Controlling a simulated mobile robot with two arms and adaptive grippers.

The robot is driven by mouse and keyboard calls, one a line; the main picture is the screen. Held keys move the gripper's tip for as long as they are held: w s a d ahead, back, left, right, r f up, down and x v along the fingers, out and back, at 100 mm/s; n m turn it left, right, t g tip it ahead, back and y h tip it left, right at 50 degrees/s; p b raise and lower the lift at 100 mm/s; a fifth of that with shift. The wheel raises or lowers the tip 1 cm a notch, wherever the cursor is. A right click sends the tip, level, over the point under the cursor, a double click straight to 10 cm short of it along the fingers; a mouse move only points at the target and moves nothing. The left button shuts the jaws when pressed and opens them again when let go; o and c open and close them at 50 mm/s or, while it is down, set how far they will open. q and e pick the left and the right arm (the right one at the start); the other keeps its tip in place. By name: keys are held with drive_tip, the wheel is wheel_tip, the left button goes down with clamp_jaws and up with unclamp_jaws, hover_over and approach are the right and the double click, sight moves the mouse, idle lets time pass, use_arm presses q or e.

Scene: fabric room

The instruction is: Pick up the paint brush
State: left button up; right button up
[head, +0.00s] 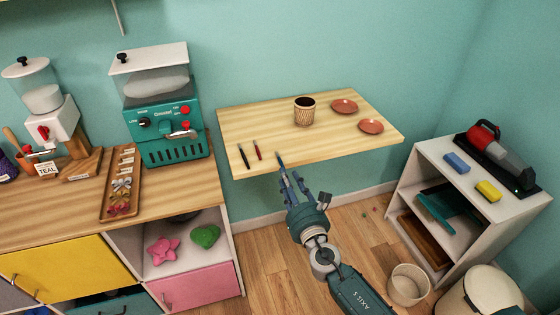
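Two slim stick-like things lie near the left front of the wooden wall table: a black one (243,156) and a dark red one (257,150). They are too small for me to tell which is the paint brush. My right gripper (291,174) reaches up from below at the table's front edge, to the right of both. A thin dark tip (279,157) shows just beyond its fingers; I cannot tell if it is a fingertip or another slim thing. The fingers look spread apart. My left gripper is out of view.
The wooden table (330,150) holds a ribbed cup (305,113) and two reddish discs (344,106). A counter with a teal machine (160,115) and a tray (108,200) stands left. A white shelf (430,160) stands right, with a bin (408,284) below.

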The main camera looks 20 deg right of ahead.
sight(280, 161)
drive_tip(key=w, duration=0.4)
drive_tip(key=shift+w+d+f, duration=0.1)
drive_tip(key=shift+w+f, duration=0.1)
drive_tip(key=shift+f, duration=0.2)
drive_tip(key=shift+s+r, duration=0.1)
drive_tip(key=shift+c, duration=1)
clamp_jaws()
